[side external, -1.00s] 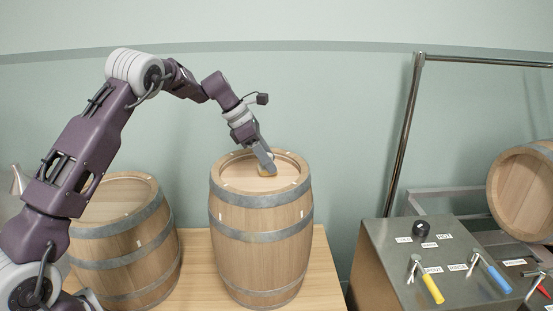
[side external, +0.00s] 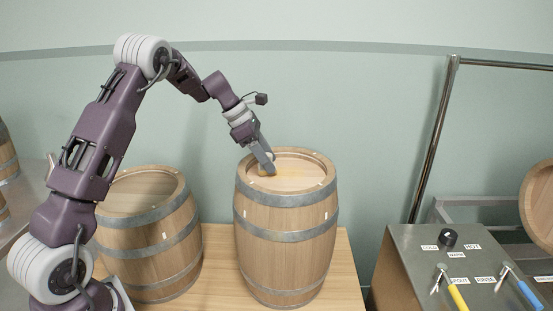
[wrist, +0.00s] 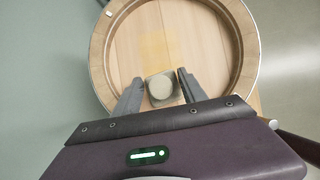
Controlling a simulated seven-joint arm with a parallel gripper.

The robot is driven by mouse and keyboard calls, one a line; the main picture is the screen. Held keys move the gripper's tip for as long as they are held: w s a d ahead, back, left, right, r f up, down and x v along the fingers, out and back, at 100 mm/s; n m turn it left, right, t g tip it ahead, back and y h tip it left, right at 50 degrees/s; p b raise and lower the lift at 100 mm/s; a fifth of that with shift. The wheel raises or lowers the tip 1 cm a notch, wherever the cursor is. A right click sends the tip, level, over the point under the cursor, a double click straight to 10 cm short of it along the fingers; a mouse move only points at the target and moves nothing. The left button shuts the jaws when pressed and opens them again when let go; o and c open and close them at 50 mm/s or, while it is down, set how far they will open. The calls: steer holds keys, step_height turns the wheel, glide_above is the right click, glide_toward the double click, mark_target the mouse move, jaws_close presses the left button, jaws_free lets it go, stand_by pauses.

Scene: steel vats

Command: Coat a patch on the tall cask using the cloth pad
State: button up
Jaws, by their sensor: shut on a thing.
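The tall cask (side external: 285,235) stands upright on the table, a wooden barrel with grey hoops. Its recessed round head (wrist: 205,45) fills the upper part of the wrist view. My gripper (side external: 266,168) reaches down inside the rim, toward the head's left part in the side view. It is shut on the cloth pad (wrist: 160,87), which shows a pale round top on a darker square between the fingers. In the side view the pad is a small tan bit at the fingertips, at the head's surface; its underside is hidden. A faint yellowish patch (wrist: 151,48) marks the wood beside the pad.
A second, wider cask (side external: 150,235) stands on the table (side external: 215,285) to the left. A steel control box (side external: 425,265) with a knob and coloured handles is at right, below a metal frame (side external: 436,140). Open air surrounds the tall cask's top.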

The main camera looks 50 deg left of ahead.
steer(key=shift+s+d, duration=0.65)
steer(key=shift+d, duration=0.05)
steer(key=shift+w+d+r, duration=0.1)
steer(key=shift+w+d, duration=1.2)
steer(key=shift+w, duration=0.1)
steer(key=shift+w+d+f, duration=0.2)
steer(key=shift+w+d, duration=2.15)
steer(key=shift+d, duration=0.05)
steer(key=shift+s+d, duration=0.6)
steer(key=shift+s, duration=0.05)
steer(key=shift+s+a+r, duration=0.1)
steer(key=shift+s+a, duration=3.65)
steer(key=shift+a, duration=0.05)
steer(key=shift+r, duration=3)
